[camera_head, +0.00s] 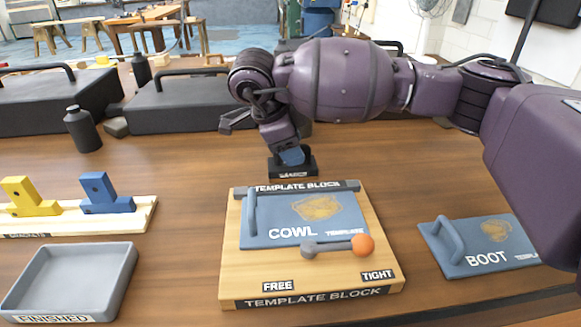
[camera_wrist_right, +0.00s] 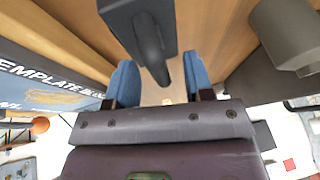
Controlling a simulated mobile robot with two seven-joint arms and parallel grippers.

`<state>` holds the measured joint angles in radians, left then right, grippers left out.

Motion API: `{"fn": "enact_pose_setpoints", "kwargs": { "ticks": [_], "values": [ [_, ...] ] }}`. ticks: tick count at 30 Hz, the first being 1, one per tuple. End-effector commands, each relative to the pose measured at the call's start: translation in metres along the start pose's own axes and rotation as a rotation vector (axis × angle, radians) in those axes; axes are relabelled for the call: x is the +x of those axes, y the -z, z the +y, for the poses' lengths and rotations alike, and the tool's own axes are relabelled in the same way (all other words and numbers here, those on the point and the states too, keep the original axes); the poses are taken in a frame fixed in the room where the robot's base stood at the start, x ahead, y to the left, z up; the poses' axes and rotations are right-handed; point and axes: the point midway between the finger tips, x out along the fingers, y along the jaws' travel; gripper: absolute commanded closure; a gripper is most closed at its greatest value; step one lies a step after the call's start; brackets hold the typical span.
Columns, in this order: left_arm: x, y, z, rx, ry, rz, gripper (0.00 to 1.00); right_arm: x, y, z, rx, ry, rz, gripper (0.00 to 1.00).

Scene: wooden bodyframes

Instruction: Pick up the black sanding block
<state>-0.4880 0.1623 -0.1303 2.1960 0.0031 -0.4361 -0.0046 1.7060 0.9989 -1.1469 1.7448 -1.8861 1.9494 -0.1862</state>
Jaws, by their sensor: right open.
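A small black block (camera_head: 306,170) with white lettering, which I take to be the black sanding block, lies on the table just behind the template block. My right gripper (camera_head: 291,156) points down right over it, with blue fingertips. In the right wrist view, my right gripper (camera_wrist_right: 158,82) is open, its two blue fingers apart. A dark grey block (camera_wrist_right: 122,8) with a raised rounded handle (camera_wrist_right: 150,50) shows ahead of them, and the handle's end reaches toward the gap. I cannot tell whether the fingers touch it. My left gripper is not in view.
The template block (camera_head: 240,285) carries the cowl template (camera_head: 262,215) and an orange-knobbed lever (camera_head: 363,245). The boot template (camera_head: 465,262) lies right, a grey tray (camera_head: 125,270) front left. Black cases (camera_head: 175,105) and a bottle (camera_head: 82,130) stand behind.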

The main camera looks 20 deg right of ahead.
Motion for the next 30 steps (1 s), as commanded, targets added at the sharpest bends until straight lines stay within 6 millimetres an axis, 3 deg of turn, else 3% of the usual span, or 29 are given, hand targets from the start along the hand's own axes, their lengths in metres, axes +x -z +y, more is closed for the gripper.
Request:
{"fn": "enact_pose_setpoints", "kwargs": {
  "ticks": [2,9,18,19,30],
  "values": [
    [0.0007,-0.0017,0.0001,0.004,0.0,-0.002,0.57,0.0091,-0.0006,0.0002,-0.001,-0.002,0.0,0.52],
    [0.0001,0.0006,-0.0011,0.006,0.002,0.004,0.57,0.0075,0.0006,-0.0003,0.0,0.002,-0.002,0.52],
    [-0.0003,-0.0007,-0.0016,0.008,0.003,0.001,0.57,0.0078,0.0004,-0.0002,0.0,0.001,-0.001,0.98],
    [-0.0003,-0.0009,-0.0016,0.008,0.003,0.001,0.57,0.0078,0.0004,-0.0002,0.0,0.001,-0.001,1.0],
    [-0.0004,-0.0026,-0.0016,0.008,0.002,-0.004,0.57,0.0088,0.0002,0.0,-0.001,0.0,0.0,1.0]
  ]
}}
